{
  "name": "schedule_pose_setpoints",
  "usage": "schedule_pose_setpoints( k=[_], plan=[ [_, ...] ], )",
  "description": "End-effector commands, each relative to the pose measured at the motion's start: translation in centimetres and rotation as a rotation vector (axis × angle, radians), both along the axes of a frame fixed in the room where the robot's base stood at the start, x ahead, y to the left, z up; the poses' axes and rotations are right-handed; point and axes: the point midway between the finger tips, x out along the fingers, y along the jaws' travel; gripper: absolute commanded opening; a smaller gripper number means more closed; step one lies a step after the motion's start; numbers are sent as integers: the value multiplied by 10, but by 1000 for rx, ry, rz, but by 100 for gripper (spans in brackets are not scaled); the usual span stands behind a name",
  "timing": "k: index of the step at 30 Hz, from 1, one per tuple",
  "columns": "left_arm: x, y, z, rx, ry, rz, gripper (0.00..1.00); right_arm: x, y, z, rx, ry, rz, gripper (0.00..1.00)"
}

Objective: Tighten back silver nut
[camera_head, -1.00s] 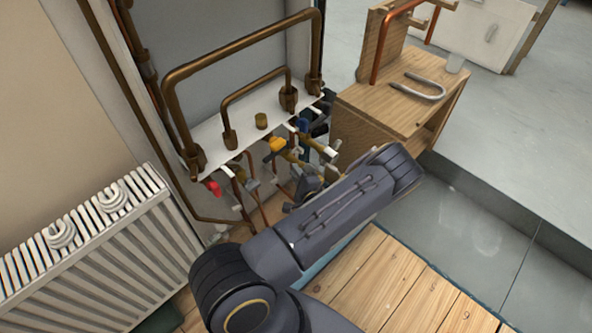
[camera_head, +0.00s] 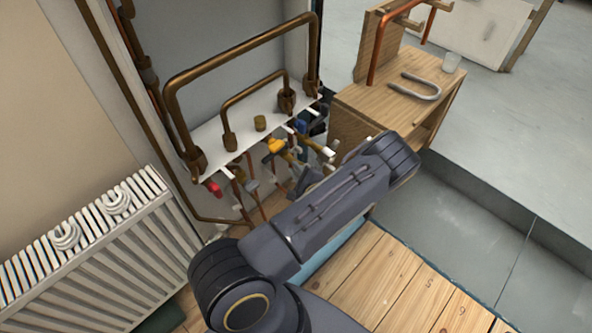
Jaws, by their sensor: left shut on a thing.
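My left arm reaches in from the bottom, and its gripper (camera_head: 308,183) is low among the pipes under the white manifold shelf. The gripper is shut on a pipe fitting, but the fingertips and the held part are mostly hidden by the arm. I cannot make out the back silver nut. My right gripper is not in view.
A white radiator (camera_head: 100,240) stands at the left. Bent copper pipes (camera_head: 240,55) rise above the shelf. The wooden floor (camera_head: 400,285) at the front right is clear.

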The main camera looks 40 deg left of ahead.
Motion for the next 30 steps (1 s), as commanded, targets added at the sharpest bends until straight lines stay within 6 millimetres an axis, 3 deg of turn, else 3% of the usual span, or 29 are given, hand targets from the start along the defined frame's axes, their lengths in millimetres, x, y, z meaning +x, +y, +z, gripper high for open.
schedule_pose_setpoints(
  k=[2,3,5,14,24,30],
  plan=[
    [0,-1,-1,-2,2,-2,0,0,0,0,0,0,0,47],
    [0,-1,-1,-2,2,-2,18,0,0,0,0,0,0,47],
    [0,-1,-1,-2,2,-2,23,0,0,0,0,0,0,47],
    [-1,-3,1,-1,1,-2,23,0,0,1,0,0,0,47],
    [-20,-50,13,-2,3,-6,23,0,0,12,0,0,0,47],
    [-29,-68,17,-1,2,-3,23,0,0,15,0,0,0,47]
  ],
)
